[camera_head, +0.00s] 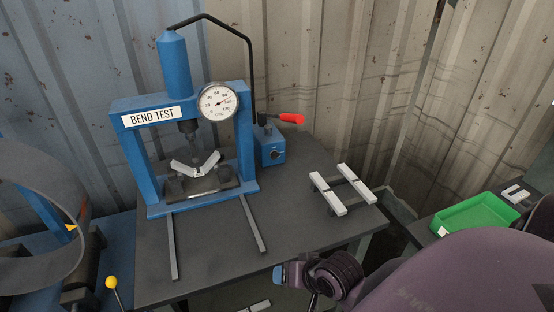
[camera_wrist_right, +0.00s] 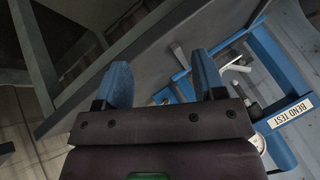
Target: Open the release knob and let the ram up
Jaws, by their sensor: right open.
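The blue bend-test press (camera_head: 152,182) stands on the dark table. Its ram (camera_head: 189,132) reaches down toward a bent, V-shaped light strip (camera_head: 196,166). The round gauge (camera_head: 219,101) is on the press's right upper side. A blue pump box (camera_head: 271,145) with a red-gripped lever (camera_head: 291,119) stands right of the press. A small dark knob (camera_head: 277,155) is on the box's front. My right gripper (camera_head: 281,274) is at the table's front edge, apart from the knob. Its blue fingers are open and empty in the right wrist view (camera_wrist_right: 162,75). My left gripper is out of view.
Two pale bars (camera_head: 343,190) lie on a dark support at the table's right. A green tray (camera_head: 474,215) is farther right. A curved metal band (camera_head: 72,215) and a yellow ball-topped lever (camera_head: 111,282) are at left. The table's front middle is clear.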

